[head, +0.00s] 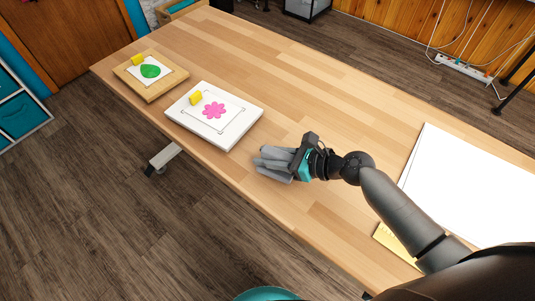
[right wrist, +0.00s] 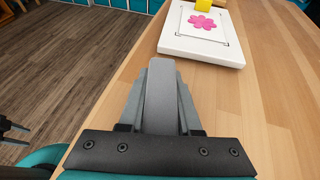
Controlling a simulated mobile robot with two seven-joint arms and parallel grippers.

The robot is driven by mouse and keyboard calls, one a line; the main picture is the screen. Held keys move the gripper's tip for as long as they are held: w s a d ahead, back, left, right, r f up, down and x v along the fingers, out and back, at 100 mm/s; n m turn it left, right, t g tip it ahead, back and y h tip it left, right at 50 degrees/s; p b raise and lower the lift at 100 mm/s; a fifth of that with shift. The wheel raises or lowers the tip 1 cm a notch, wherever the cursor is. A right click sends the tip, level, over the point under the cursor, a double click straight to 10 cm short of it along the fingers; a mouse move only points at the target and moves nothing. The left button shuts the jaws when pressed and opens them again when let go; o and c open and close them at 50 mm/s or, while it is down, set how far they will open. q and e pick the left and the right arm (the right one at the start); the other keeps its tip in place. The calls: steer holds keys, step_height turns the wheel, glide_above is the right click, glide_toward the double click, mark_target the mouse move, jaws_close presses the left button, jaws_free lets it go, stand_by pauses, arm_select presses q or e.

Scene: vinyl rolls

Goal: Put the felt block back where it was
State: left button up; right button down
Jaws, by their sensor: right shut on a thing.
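A grey block, which I take to be the felt block (right wrist: 162,95), stands between the grey fingers of my right gripper in the right wrist view. My right gripper (head: 274,164) is shut on it, over the near edge of the wooden table. The fingers hide much of the block, and in the head view it is hard to tell apart from them. I cannot tell whether it touches the tabletop. A white board (head: 237,126) with a pink flower card (head: 214,110) lies just left of the gripper. My left gripper is not in the head view.
A yellow block (head: 196,98) sits on the white board. A wooden board (head: 152,93) with a green leaf card and another yellow block (head: 137,60) lies farther left. A large white sheet (head: 470,185) and a yellow piece (head: 388,238) lie at right. The table's middle is clear.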

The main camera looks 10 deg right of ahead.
steer(key=shift+f, duration=0.1)
steer(key=shift+f+b, duration=0.35)
steer(key=shift+f, duration=0.2)
steer(key=shift+f, duration=0.1)
stand_by(0.4)
jaws_free()
stand_by(0.6)
stand_by(0.4)
steer(key=shift+s+d+p, duration=0.15)
steer(key=shift+s+d, duration=0.8)
steer(key=shift+d, duration=0.25)
steer(key=shift+s+d+p, duration=0.1)
steer(key=shift+s+d, duration=0.8)
steer(key=shift+d, duration=0.25)
steer(key=shift+s+d+p, duration=0.15)
steer(key=shift+s+d, duration=0.8)
steer(key=shift+d, duration=0.25)
